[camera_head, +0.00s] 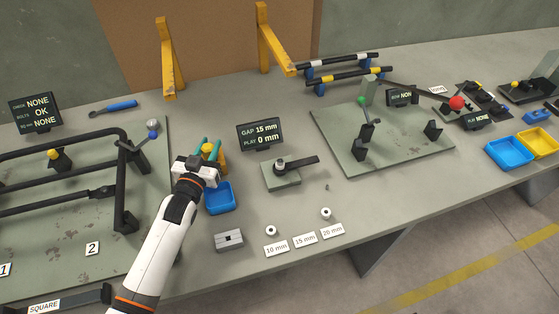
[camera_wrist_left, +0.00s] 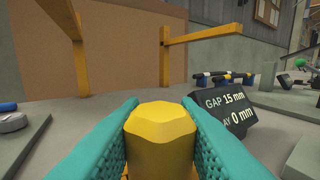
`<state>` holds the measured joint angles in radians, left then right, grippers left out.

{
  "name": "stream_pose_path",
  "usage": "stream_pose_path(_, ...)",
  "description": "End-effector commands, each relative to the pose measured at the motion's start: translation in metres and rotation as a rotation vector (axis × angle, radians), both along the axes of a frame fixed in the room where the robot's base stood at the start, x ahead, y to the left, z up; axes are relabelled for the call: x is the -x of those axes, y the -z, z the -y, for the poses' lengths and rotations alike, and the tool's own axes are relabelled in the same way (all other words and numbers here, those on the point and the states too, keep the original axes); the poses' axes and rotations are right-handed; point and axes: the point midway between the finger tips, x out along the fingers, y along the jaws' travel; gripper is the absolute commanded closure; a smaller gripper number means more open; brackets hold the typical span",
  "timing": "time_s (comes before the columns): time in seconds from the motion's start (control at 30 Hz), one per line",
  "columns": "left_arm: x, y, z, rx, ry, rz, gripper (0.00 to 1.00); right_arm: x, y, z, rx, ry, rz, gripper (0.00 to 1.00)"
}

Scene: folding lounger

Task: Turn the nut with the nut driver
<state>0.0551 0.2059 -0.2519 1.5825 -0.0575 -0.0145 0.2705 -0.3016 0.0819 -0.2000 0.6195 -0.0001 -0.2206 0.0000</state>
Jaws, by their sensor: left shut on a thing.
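My left gripper (camera_head: 210,147) is shut on a yellow faceted thing (camera_wrist_left: 160,135) with a flat top, which looks like the handle of the nut driver. In the left wrist view both teal fingers press its sides, and its lower part is hidden. In the head view the gripper is beside and behind a blue bin (camera_head: 219,199), left of the gap display. I cannot make out the nut for certain. A grey block (camera_head: 282,179) with a dark round fitting and black lever (camera_head: 301,161) stands to the right. My right gripper is not in view.
The gap display (camera_head: 260,134) reads 15 mm and play 0 mm; it also shows in the left wrist view (camera_wrist_left: 222,108). Two white rings (camera_head: 271,231) lie near size cards. A slotted grey block (camera_head: 229,241) stands in front. A black frame (camera_head: 75,180) fills the left.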

Motion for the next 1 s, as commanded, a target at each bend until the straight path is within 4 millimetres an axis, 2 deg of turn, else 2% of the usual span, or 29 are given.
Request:
stream_pose_path(0.27,0.0,-0.006,0.0,0.0,0.0,0.001,0.96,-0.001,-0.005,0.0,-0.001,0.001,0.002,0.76)
stream_pose_path(0.8,0.0,-0.049,0.0,0.0,0.0,0.001,0.96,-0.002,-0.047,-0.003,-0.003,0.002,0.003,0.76)
stream_pose_path(1.0,0.0,-0.051,0.0,0.0,0.0,0.001,0.96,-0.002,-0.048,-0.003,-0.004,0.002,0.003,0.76)
